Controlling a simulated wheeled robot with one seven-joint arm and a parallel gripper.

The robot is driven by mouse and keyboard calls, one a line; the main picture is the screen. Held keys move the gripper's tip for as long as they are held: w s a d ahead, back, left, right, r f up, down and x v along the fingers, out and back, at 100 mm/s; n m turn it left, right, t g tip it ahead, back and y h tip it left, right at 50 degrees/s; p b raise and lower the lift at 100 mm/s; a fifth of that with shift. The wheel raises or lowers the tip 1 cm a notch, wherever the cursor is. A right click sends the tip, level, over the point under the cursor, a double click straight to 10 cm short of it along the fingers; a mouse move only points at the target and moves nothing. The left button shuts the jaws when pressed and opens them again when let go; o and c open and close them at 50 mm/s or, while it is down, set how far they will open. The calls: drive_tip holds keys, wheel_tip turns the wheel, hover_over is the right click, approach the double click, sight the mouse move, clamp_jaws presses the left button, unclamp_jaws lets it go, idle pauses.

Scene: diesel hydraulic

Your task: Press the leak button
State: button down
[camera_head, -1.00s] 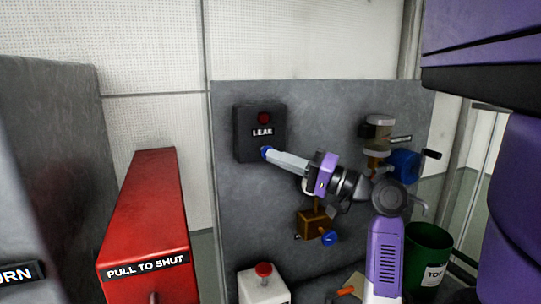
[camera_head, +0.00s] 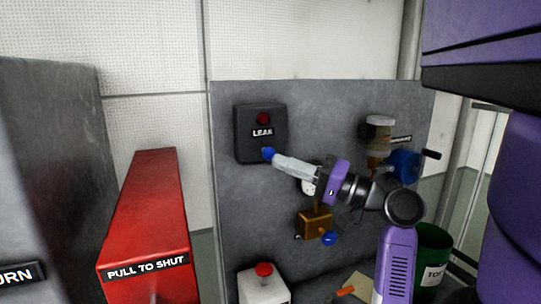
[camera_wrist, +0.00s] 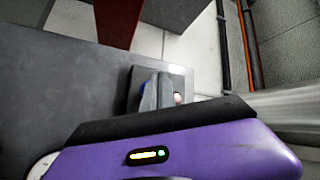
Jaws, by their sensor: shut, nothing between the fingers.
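The dark leak box (camera_head: 245,140) is fixed to the grey panel in the head view, with a white LEAK label and a round red button or lamp (camera_head: 263,118) above it. My gripper (camera_head: 270,154) is shut and empty, with a blue tip at the box's lower right. The tip is below the label and the red part; whether it touches the box cannot be told. In the wrist view my gripper (camera_wrist: 153,92) overlaps the dark box (camera_wrist: 188,84), hiding part of it. A small pale pinkish round part (camera_wrist: 178,98) shows there to the right of the fingers.
A red PULL TO SHUT box (camera_head: 150,220) stands at left. A white box with a red button (camera_head: 263,270) is below. A brass valve (camera_head: 314,228) and blue-handled fitting (camera_head: 405,163) are on the panel. A green bin (camera_head: 433,245) stands at right.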

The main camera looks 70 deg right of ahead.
drive_tip(key=shift+s+a, duration=1.15)
drive_tip(key=shift+a, duration=0.2)
drive_tip(key=shift+r, duration=0.1)
